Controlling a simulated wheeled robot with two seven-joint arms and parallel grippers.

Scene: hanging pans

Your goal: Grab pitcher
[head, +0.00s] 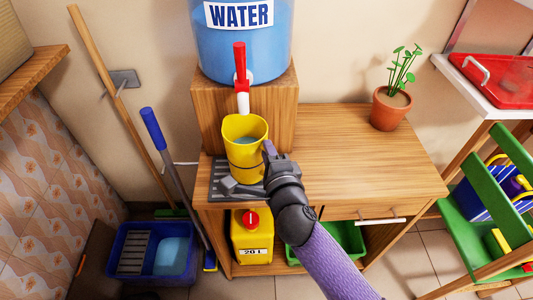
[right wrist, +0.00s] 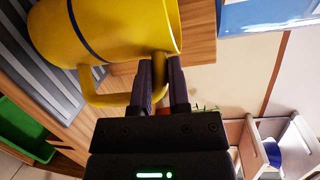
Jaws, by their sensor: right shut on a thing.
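The yellow pitcher (head: 244,162) stands upright on a grey drip tray (head: 217,188) below the water dispenser's red tap (head: 240,66). Something bluish, like water, shows inside it. My right gripper (head: 268,160) is at the pitcher's right side. In the right wrist view the pitcher (right wrist: 95,30) fills the upper left, and my right gripper (right wrist: 164,82) is shut on its yellow handle, with the fingers on both sides of it. My left gripper is not in view.
The blue water tank (head: 240,35) sits on a wooden block (head: 205,115) behind the pitcher. A potted plant (head: 391,107) stands at the cabinet's back right. The cabinet top (head: 350,165) between them is clear. A yellow canister (head: 252,238) is on the shelf below.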

